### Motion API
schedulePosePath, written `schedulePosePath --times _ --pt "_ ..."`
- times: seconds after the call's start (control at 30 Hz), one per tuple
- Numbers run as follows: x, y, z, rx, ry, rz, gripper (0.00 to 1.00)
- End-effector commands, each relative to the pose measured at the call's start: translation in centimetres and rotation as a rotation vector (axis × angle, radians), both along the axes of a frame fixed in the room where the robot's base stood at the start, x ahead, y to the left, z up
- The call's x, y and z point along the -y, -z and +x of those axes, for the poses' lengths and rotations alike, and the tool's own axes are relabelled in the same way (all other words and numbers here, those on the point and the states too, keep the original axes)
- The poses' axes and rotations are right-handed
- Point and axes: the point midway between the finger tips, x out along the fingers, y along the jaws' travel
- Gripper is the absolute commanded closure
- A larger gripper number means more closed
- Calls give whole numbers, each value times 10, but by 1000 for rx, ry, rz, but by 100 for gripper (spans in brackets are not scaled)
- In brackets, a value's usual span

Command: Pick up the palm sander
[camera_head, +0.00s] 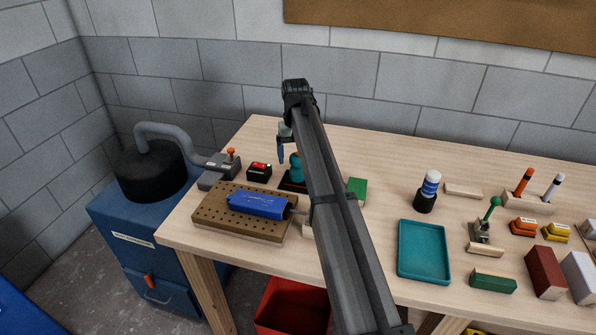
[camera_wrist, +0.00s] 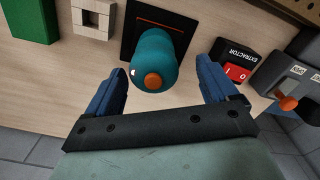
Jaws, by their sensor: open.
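The palm sander (camera_wrist: 160,45) has a rounded teal body with an orange button, above a black square base. In the head view the palm sander (camera_head: 296,167) stands on the bench, partly hidden by my arm. My gripper (camera_wrist: 162,72) is open and empty. Its two blue fingers are on either side of the teal body in the wrist view, with a gap at each side. In the head view one blue finger shows just behind and left of the sander; the other is hidden.
A red-and-black extractor switch (camera_wrist: 238,68) is close to one finger, with a grey hose gate (camera_wrist: 290,85) beyond. A green block (camera_wrist: 34,20) and a pale wooden block (camera_wrist: 93,18) are opposite. A perforated board (camera_head: 215,215) with a blue tool (camera_head: 258,204) lies in front.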

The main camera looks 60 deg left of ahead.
Motion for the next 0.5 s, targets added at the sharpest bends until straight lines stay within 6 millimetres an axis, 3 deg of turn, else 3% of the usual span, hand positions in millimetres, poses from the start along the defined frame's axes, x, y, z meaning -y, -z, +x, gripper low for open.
schedulePosePath --times 0.3,0.5 --pt "7 39 4 0 0 -1 13" --pt "6 47 4 0 0 -1 13"
